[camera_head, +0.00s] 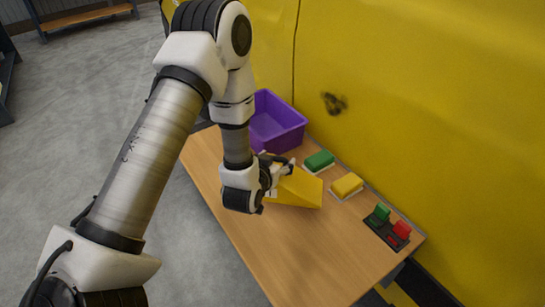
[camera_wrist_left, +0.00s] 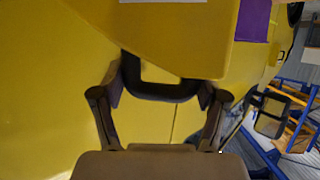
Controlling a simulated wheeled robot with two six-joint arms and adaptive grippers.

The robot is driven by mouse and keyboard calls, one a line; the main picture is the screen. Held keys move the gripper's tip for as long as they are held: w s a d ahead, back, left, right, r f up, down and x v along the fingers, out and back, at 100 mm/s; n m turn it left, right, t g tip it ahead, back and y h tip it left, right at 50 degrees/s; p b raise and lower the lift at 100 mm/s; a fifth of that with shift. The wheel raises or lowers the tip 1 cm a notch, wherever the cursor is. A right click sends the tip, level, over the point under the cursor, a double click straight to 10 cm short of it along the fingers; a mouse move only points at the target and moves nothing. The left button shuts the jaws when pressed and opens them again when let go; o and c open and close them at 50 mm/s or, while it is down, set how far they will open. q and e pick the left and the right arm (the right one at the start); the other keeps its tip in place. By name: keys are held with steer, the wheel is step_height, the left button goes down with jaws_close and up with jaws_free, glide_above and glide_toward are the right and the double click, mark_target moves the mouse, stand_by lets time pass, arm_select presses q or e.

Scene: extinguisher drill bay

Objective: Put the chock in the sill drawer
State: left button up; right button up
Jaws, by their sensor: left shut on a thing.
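The chock (camera_head: 303,187) is a yellow wedge at the middle of the wooden table in the head view. My left gripper (camera_head: 277,174) is at its left side, shut on it. In the left wrist view the chock (camera_wrist_left: 178,35) fills the upper middle, and its dark handle loop (camera_wrist_left: 160,90) sits between the two fingers. Whether the chock touches the tabletop is hard to tell. I cannot make out the sill drawer in either view. My right gripper is not in view.
A purple bin (camera_head: 282,138) stands at the table's far end. A green block (camera_head: 319,160) and a yellow block (camera_head: 347,184) lie near the yellow wall (camera_head: 430,90). A dark holder (camera_head: 386,233) with green and red pieces is at right. The front tabletop (camera_head: 310,250) is clear.

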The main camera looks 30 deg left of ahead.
arm_select(q)
steer(key=a, duration=0.1)
steer(key=w+a, duration=0.1)
steer(key=w+a+p, duration=0.1)
steer(key=shift+a+r, duration=0.15)
steer(key=shift+a, duration=0.15)
steer(key=f, duration=0.1)
steer(key=f+p, duration=0.1)
steer(key=f, duration=0.1)
steer(key=shift+w+d+f, duration=0.15)
steer(key=shift+w+f, duration=0.1)
steer(key=shift+f, duration=0.25)
steer(key=shift+s, duration=0.1)
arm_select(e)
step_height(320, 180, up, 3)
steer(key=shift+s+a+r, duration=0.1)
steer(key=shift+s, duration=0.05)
arm_select(q)
steer(key=shift+f, duration=0.1)
steer(key=o, duration=1.8)
